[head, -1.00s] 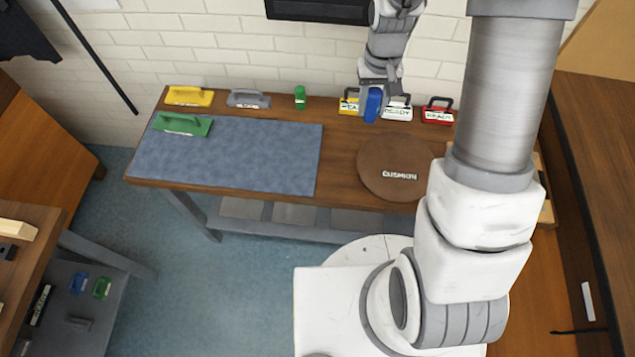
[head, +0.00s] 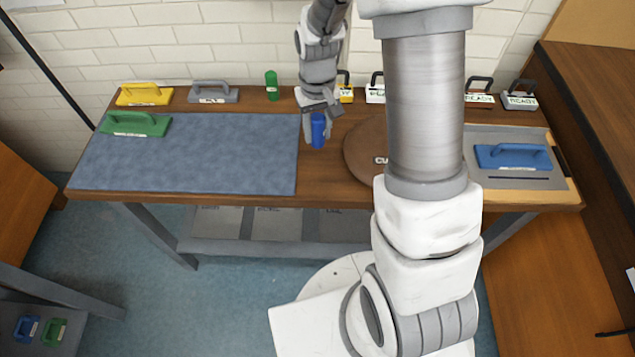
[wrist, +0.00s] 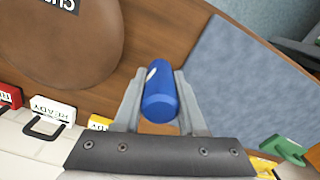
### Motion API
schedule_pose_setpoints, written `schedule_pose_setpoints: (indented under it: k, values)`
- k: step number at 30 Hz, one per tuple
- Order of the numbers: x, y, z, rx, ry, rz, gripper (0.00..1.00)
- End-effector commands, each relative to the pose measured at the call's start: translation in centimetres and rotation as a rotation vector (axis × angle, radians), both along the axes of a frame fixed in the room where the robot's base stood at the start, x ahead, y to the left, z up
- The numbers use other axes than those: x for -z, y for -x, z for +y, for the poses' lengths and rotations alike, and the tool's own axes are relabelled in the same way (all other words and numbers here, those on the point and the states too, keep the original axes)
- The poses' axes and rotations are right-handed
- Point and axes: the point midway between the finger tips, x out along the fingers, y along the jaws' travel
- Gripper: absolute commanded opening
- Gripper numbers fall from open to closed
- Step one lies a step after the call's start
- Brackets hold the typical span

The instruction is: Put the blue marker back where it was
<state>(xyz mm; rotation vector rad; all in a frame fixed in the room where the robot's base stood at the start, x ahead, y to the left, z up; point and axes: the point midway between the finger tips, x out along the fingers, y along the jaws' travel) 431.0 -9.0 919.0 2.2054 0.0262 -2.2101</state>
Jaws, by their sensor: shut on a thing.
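My gripper (head: 319,136) is shut on a blue marker (head: 318,126), a short cylinder, over the wooden table (head: 330,180). It is between the right edge of the blue mat (head: 200,155) and the round brown cushion (head: 360,160). In the wrist view the marker (wrist: 160,100) sits between the two grey fingers, one on each side, its rounded end towards the camera. Whether the marker touches the table is unclear. A similar green marker (head: 271,86) stands upright near the table's back edge, left of my gripper.
A yellow tool (head: 144,94) and grey tool (head: 212,92) stand at the back left; a green tool (head: 135,124) is on the mat. Labelled blocks, one yellow (head: 346,93), line the back. A blue tool (head: 513,157) lies on a tray at the right. My arm hides part of the table.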

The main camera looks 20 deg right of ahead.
Motion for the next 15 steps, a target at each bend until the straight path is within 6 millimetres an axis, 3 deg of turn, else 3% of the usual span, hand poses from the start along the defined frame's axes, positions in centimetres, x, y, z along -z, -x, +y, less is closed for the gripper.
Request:
schedule_pose_setpoints:
  k: [1, 4, 9, 15]
  values:
    - [1.0, 0.4, -0.9, -0.009, 0.002, -0.005, 0.0]
    - [0.6, 1.6, -2.8, -0.052, 0.004, -0.007, 0.0]
    - [-1.1, 4.7, -6.0, -0.143, 0.006, -0.006, 0.0]
    - [-3.1, 8.1, -8.4, -0.233, 0.002, -0.004, 0.0]
